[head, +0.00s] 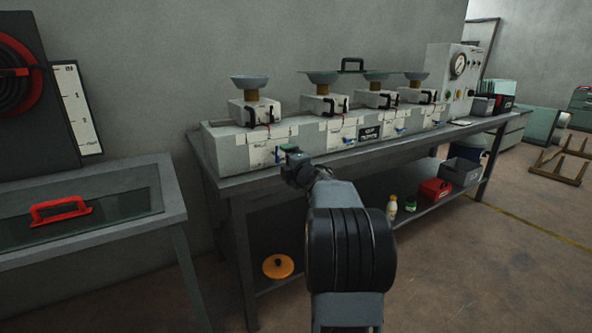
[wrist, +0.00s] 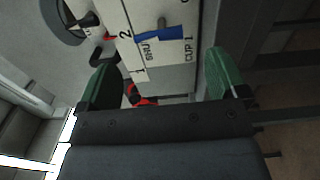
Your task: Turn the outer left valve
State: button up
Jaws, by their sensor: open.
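A long grey bench unit (head: 228,150) carries several white weighing blocks, each with a dish on top. Its front has white labels and small valves. My gripper (head: 293,158) is at the left part of this front and hides some of it. In the wrist view, my gripper (wrist: 162,62) is open, with its green fingers wide apart and nothing held. A blue valve handle (wrist: 160,34) on a grey stem is ahead of the fingers, beside a label reading "CUP 1". The handle lies beyond the fingertips, apart from them. A red part (wrist: 137,95) shows low between the fingers.
A workbench (head: 228,182) carries the unit. Its lower shelf holds a red box (head: 435,188), a bottle (head: 391,207) and an orange lid (head: 278,266). A glass-topped table (head: 120,208) with a red handle (head: 60,209) stands left.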

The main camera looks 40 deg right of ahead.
jog(key=s, duration=0.6)
jog(key=shift+s+a, duration=0.3)
jog(key=shift+a, duration=0.15)
